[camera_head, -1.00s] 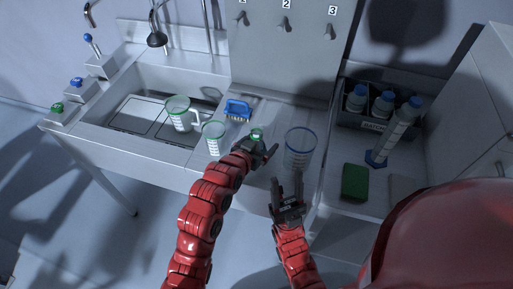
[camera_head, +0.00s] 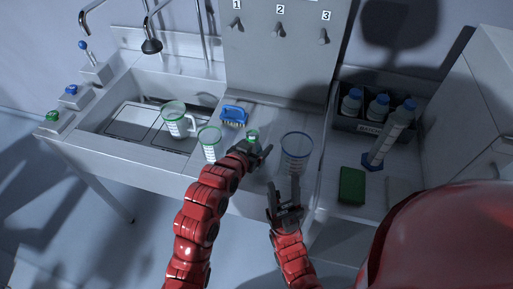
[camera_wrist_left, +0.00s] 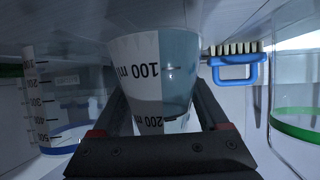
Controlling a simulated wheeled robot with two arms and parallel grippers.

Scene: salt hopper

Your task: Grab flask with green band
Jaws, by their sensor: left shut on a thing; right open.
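The flask with the green band (camera_head: 252,135) stands at the counter's front, partly hidden behind my left gripper. My left gripper (camera_head: 258,153) is shut on it. In the left wrist view the flask (camera_wrist_left: 158,65), with 100 ml and 200 ml marks, sits between the two fingers (camera_wrist_left: 160,110); its band is not visible there. My right gripper (camera_head: 284,195) is open and empty, lower and to the right, in front of the blue-rimmed beaker (camera_head: 297,146).
A green-rimmed beaker (camera_head: 209,143) and a green-rimmed jug (camera_head: 175,120) stand left of the flask. A blue brush (camera_head: 233,114) lies behind it. On the right are a green sponge (camera_head: 352,186), a measuring cylinder (camera_head: 390,137) and a bottle crate (camera_head: 358,124).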

